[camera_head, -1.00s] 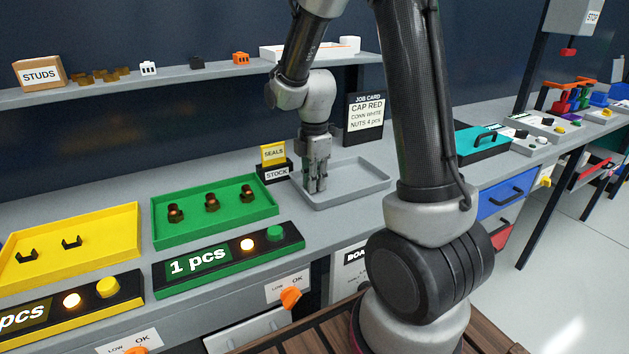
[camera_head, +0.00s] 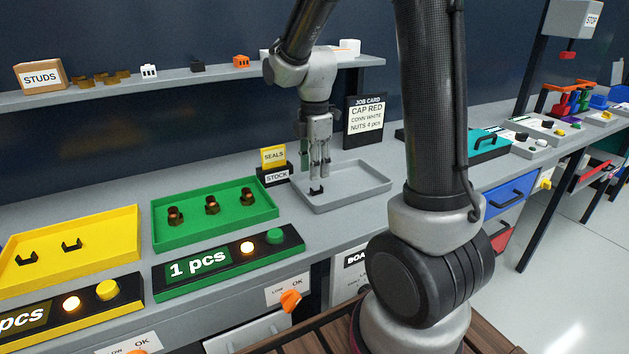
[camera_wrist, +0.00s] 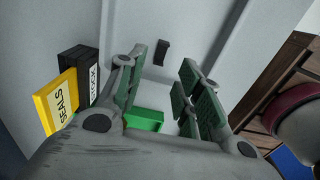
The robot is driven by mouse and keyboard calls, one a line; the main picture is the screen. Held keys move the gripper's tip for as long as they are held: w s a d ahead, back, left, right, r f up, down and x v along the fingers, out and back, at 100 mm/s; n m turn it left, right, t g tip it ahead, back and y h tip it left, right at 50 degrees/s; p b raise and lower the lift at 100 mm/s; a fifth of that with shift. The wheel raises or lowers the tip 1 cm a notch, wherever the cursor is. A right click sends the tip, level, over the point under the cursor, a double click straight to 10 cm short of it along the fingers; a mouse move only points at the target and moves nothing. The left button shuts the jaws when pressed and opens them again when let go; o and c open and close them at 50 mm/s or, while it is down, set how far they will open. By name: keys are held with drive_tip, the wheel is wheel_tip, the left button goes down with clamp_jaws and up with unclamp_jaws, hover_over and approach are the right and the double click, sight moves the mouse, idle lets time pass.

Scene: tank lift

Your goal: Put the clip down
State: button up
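A small black clip (camera_head: 316,190) lies on the floor of the grey tray (camera_head: 366,192), toward its left side. In the wrist view the clip (camera_wrist: 162,50) shows beyond my fingertips on the grey surface. My gripper (camera_head: 319,171) hangs just above the clip, pointing down. In the wrist view the fingers of my gripper (camera_wrist: 172,80) are spread apart with nothing between their pads. The clip looks apart from the fingers.
The green tray (camera_head: 160,240) with several dark nuts is left of the grey tray. The SEALS and STOCK signs (camera_head: 274,164) stand at the grey tray's back left. The job card (camera_head: 365,116) stands behind it. The shelf (camera_head: 130,92) runs above.

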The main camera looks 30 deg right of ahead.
sight(314, 188)
wheel_tip(314, 188, up, 6)
drive_tip(key=s+d+r+m+t, duration=0.1)
drive_tip(key=s+r+m+t, duration=0.1)
drive_tip(key=s+m, duration=0.7)
drive_tip(key=s+d+r+m+t, duration=0.1)
drive_tip(key=s+r+m, duration=0.3)
drive_tip(key=s+m, duration=0.5)
drive_tip(key=s+t, duration=0.1)
drive_tip(key=s, duration=0.1)
drive_tip(key=shift+s+r, duration=0.3)
drive_tip(key=shift+r, duration=0.05)
drive_tip(key=shift+o, duration=0.5)
